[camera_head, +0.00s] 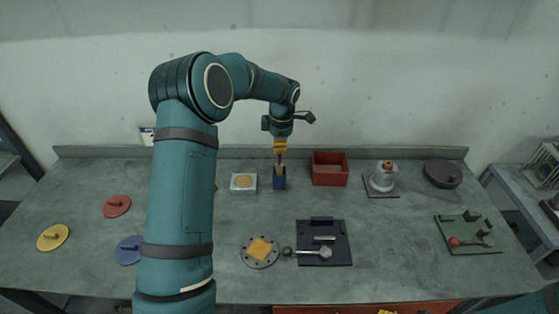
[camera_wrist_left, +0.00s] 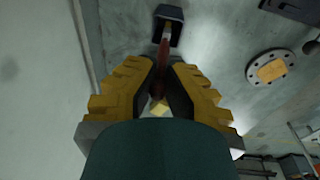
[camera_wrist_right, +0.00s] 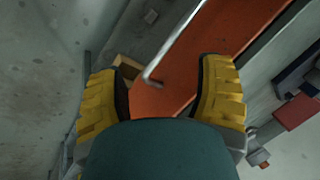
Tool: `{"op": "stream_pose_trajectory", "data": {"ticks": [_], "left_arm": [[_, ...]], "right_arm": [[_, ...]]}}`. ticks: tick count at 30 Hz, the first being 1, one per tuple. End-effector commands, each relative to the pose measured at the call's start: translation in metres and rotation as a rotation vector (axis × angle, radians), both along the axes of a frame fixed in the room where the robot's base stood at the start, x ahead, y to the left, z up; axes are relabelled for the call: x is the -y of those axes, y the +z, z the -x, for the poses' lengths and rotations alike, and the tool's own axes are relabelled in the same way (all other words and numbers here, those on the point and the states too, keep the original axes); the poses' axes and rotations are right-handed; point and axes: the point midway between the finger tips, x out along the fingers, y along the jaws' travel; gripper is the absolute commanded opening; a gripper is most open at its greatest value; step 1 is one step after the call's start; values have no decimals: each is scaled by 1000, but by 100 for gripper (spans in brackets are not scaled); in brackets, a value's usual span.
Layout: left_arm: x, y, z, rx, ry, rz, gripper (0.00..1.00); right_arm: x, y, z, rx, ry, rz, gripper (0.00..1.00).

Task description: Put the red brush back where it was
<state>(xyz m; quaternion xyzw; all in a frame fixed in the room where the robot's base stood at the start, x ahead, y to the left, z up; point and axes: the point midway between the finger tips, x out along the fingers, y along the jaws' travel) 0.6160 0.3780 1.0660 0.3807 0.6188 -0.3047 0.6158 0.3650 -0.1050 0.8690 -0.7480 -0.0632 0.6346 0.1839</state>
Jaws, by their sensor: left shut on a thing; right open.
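My left gripper (camera_head: 280,150) is at the back middle of the table, pointing down. It is shut on the red brush (camera_head: 280,160), whose handle also shows between the yellow fingers in the left wrist view (camera_wrist_left: 164,58). The small dark blue holder (camera_head: 279,183) stands right below, and it shows in the left wrist view too (camera_wrist_left: 170,14). The brush's far end is at the holder's mouth; I cannot tell how deep it sits. My right gripper (camera_wrist_right: 160,85) is open, with an orange drawer front and a metal bar handle beyond its fingers.
A red bin (camera_head: 330,181) stands just right of the holder, and a white box with a yellow top (camera_head: 243,190) just left. A round flange (camera_head: 260,262) and a dark tray (camera_head: 337,255) lie nearer the front. Colored discs lie at left. The back wall is close behind.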

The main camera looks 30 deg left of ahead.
Motion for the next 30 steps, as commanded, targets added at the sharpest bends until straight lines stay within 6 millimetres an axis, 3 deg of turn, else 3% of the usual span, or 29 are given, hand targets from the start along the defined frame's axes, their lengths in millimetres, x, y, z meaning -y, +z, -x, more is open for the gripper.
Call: {"op": "stream_pose_trajectory", "data": {"ticks": [13,25,27,28,30], "left_arm": [[0,-45,0,-1,0,1,0],[0,-50,0,1,-1,0,0],[1,-49,0,1,-1,0,26],[0,-49,0,1,-1,0,34],[0,-49,0,1,-1,0,34]], "right_arm": [[0,1,0,0,0,0,67],[0,-4,0,0,0,0,67],[0,-3,0,0,0,0,67],[0,-3,0,0,0,0,67],[0,-3,0,0,0,0,67]]}}
